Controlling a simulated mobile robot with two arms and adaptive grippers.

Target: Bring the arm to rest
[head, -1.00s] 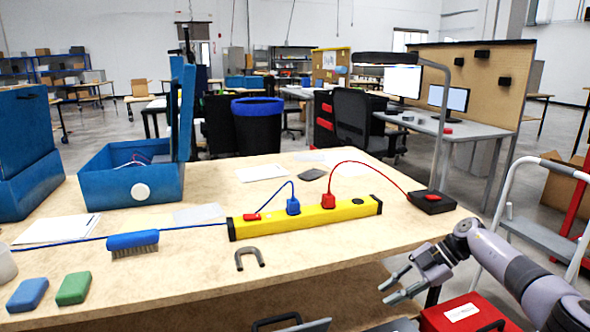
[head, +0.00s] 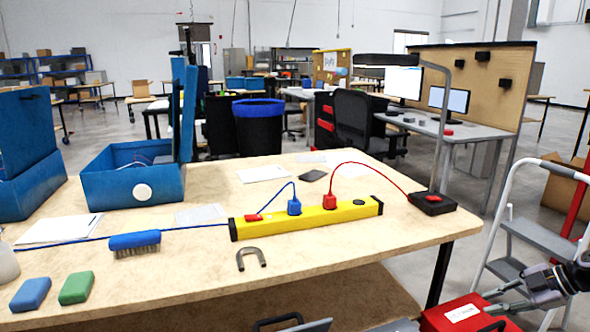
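My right gripper (head: 506,297) is at the lower right of the head view, beyond the table's right front corner and close above a red case (head: 462,313). Its fingers look spread apart with nothing between them. Part of my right arm is cut off by the right picture edge. My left gripper and arm do not show.
The wooden table (head: 380,246) carries a yellow power strip (head: 270,222), an open blue box (head: 120,188), a blue brush (head: 134,243) and a grey U-shaped piece (head: 250,258). A grey step ladder (head: 540,240) stands right of the table. The table's right front area is clear.

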